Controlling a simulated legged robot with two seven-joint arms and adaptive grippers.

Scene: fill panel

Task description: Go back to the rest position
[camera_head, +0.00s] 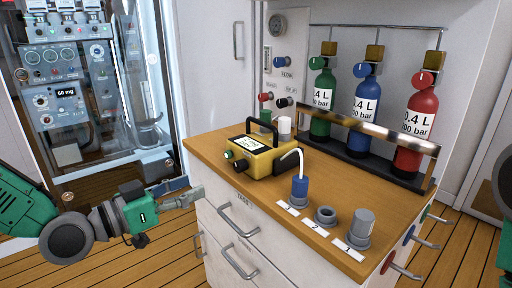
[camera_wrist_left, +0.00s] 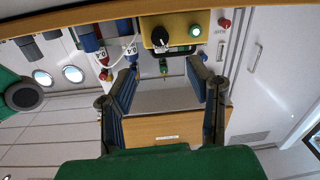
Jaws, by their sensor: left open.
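My left gripper (camera_head: 193,190) is open and empty in the head view, just left of the cabinet's front edge, with its fingers pointing right. In the left wrist view the two fingers (camera_wrist_left: 162,78) stand wide apart with nothing between them. The wooden cabinet top (camera_head: 225,188) lies to the right of the gripper, apart from its fingers as far as I can tell. Only a green and dark piece of my right arm shows at the right edge of the head view. My right gripper is out of view.
A yellow device (camera_head: 262,160) stands on the cabinet top. A blue connector (camera_head: 300,188) and grey fittings (camera_head: 325,215) sit near its front edge. Green (camera_head: 321,100), blue (camera_head: 365,112) and red (camera_head: 416,120) bottles stand behind a rail. Drawer handles (camera_head: 238,222) stick out; open floor lies below my left gripper.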

